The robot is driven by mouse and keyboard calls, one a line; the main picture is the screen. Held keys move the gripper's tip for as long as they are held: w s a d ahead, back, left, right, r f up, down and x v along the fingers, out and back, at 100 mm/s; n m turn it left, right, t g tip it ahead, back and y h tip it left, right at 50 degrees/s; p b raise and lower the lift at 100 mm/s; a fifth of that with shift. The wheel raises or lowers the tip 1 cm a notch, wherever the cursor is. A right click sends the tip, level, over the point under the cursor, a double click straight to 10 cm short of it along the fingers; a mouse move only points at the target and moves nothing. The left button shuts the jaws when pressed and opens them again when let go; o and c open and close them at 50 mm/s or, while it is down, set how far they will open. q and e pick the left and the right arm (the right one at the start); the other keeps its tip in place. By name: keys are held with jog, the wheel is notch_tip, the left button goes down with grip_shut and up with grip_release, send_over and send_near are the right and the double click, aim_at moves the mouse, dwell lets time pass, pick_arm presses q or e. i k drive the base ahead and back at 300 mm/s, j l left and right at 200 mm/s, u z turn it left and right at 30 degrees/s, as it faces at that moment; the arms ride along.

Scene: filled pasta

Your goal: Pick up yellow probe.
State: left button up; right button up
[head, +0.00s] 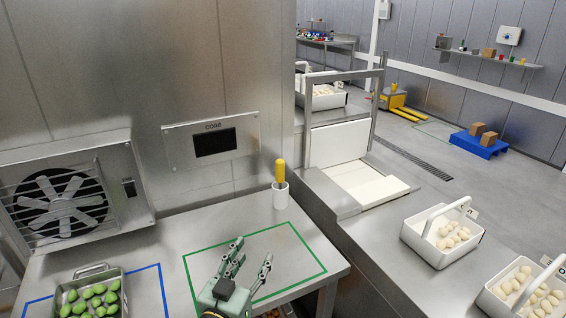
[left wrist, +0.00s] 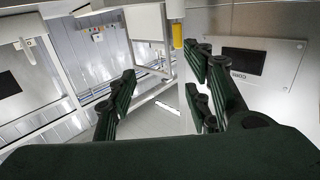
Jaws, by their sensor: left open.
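The yellow probe (head: 280,170) stands upright in a small white cup (head: 280,196) on the steel table, by the back wall. In the left wrist view the yellow probe (left wrist: 177,36) hangs down in the picture from the white cup (left wrist: 174,9), in line between the fingers near the right one. My left gripper (head: 252,254) is open and empty, over the green outlined area in front of the cup and apart from it. It also shows in the left wrist view (left wrist: 163,66). My right gripper is in neither view.
A metal tray of green filled pasta (head: 73,290) stands at the left in a blue outline. A wall panel (head: 211,141) and a fan unit (head: 70,200) are behind the table. White carriers of pale pasta (head: 437,253) stand on the right counter. The green outlined area (head: 300,262) is bare.

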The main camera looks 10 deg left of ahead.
aim_at(281, 164)
jog(key=i, duration=1)
